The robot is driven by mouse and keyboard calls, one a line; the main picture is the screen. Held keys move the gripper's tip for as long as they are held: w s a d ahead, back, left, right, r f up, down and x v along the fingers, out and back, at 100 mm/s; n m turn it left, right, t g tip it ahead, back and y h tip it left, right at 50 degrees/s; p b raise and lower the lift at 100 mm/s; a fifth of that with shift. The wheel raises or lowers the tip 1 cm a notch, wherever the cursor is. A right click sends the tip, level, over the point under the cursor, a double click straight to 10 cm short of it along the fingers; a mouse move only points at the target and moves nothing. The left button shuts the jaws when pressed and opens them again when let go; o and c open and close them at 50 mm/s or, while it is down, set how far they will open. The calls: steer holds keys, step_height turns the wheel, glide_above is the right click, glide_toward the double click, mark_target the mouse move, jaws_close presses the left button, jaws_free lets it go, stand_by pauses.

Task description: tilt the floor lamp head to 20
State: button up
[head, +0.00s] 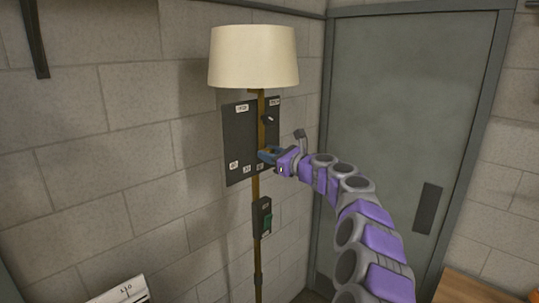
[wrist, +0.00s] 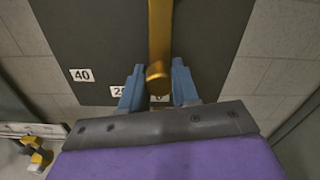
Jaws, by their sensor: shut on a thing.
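The floor lamp has a cream shade (head: 253,57) on a thin brass pole (head: 256,192) by the block wall. The shade looks nearly upright. A dark panel (head: 237,130) with small white labels stands behind the pole. My gripper (head: 267,153) reaches in from the right at the panel's lower part. In the wrist view, its blue fingers are on either side of a brass rod (wrist: 158,72) with a rounded end and are shut on it. A 40 label (wrist: 81,75) shows at left; the labels near the fingers are partly hidden.
A dark box with a green part (head: 266,218) is on the pole below my gripper. A grey door (head: 408,110) stands to the right. A white marked object (head: 122,291) is at lower left, and a wooden surface (head: 470,288) is at lower right.

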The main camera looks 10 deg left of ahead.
mark_target(251, 151)
jaws_close()
steer(key=shift+s+a+r+m+p, duration=0.3)
steer(key=shift+m+p, duration=0.1)
steer(key=shift+p, duration=0.5)
steer(key=s+m+p, duration=0.1)
steer(key=p, duration=0.1)
steer(key=s+a+m+p, duration=0.1)
steer(key=p, duration=0.1)
steer(key=shift+a+r+m+p, duration=0.2)
steer(key=shift+m+p, duration=0.1)
steer(key=shift+m, duration=0.1)
steer(key=shift+s+a+f, duration=0.1)
